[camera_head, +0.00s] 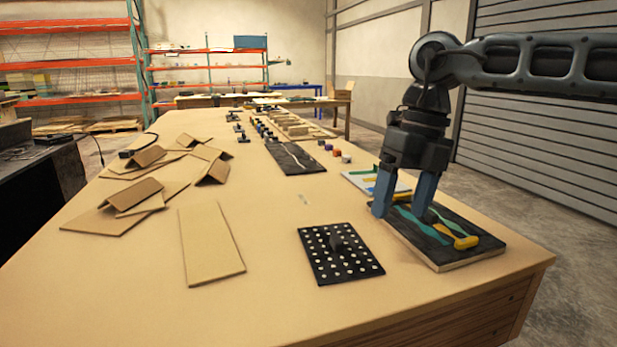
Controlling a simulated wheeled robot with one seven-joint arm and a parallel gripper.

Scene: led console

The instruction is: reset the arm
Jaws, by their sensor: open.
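My gripper (402,212) hangs from the arm at the right, pointing down, with its two blue-grey fingers apart and nothing seen between them. It is over the left part of a dark board (455,257) with green and yellow shapes near the table's right edge. The fingertips overlap the board in the picture; I cannot tell whether they touch it. The fingers hide part of the board. A black panel (348,269) with rows of white dots and a dark knob lies on the table, left of my gripper and apart from it.
The long wooden table (275,307) carries a flat cardboard piece (210,243) and folded cardboard pieces (140,195) at left. A dark board with a pale line (290,157), a light colourful board (360,180) and small blocks lie farther back. The table's front middle is clear.

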